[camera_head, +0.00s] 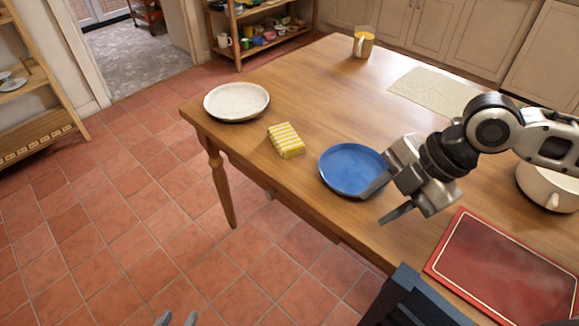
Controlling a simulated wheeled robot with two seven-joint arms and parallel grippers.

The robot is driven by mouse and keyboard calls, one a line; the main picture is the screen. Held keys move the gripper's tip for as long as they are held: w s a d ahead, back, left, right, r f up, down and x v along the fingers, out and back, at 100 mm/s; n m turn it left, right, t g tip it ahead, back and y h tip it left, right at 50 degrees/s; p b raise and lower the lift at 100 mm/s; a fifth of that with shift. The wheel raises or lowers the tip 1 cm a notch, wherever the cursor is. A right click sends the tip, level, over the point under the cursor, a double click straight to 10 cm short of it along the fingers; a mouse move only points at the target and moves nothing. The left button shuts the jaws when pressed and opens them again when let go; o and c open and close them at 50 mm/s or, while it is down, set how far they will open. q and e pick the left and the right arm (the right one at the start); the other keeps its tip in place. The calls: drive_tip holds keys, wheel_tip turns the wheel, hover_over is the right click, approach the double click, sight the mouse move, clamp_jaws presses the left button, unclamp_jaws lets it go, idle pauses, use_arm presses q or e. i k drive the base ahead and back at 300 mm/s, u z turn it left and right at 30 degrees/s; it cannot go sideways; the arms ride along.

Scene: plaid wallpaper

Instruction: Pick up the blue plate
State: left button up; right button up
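The blue plate (348,168) lies flat near the front edge of the wooden table. My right gripper (378,206) reaches in from the right, with its two fingers spread apart. One finger overlaps the plate's lower right rim in the picture, and the other is nearer the camera, outside the plate. I cannot tell whether a finger touches the rim. That finger hides a small part of the plate. My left gripper (176,319) shows only as two separated fingertips at the bottom edge, over the floor and far from the plate.
Shelves stand behind and at left.

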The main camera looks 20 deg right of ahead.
sight(349, 169)
drive_tip(key=u, duration=1)
drive_tip(key=i, duration=0.7)
drive_tip(key=z, duration=1.3)
drive_tip(key=i, duration=0.35)
drive_tip(key=z, duration=1.1)
